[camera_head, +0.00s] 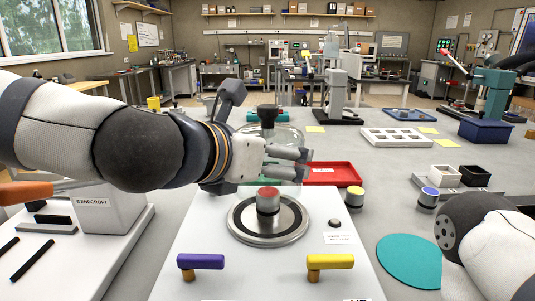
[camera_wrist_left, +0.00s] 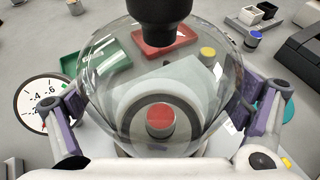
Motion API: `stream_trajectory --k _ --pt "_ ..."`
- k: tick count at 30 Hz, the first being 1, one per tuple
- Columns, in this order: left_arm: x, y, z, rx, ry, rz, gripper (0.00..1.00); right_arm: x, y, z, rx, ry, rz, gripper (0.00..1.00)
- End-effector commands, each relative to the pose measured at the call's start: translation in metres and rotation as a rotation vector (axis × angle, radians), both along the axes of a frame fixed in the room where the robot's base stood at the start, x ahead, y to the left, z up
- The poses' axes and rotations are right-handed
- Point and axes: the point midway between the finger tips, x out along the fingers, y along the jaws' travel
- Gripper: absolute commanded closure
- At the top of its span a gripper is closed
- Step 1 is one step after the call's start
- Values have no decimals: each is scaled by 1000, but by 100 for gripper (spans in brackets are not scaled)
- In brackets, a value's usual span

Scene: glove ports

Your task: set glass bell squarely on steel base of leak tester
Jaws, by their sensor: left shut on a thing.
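The clear glass bell (camera_head: 290,136) with a black knob (camera_head: 268,114) is partly hidden behind my left gripper (camera_head: 301,163) in the head view. My left gripper is shut on the bell, its fingers on either side of the glass in the wrist view (camera_wrist_left: 160,75). The bell looks upright and held up, beyond the steel base in the head view. The round steel base (camera_head: 268,240) has a dark ring and carries a red-topped metal cylinder (camera_head: 268,201) at its middle. Through the glass, the wrist view shows the red top (camera_wrist_left: 160,116). My right gripper is out of view.
The white tester panel has a purple lever (camera_head: 201,261) and a yellow lever (camera_head: 331,261) in front. A red tray (camera_head: 332,174), a yellow-topped piece (camera_head: 354,197), a blue-topped piece (camera_head: 428,198) and a teal mat (camera_head: 408,262) lie to the right. My right arm fills the lower right.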

Motion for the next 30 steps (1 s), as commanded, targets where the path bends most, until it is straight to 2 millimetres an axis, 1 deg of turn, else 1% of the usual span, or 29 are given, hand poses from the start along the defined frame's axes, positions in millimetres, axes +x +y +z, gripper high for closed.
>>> stream_trajectory --k 18,30 --pt "0 0 2 0 -4 -1 49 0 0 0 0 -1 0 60" --pt "0 0 -9 0 -1 0 49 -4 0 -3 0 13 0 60"
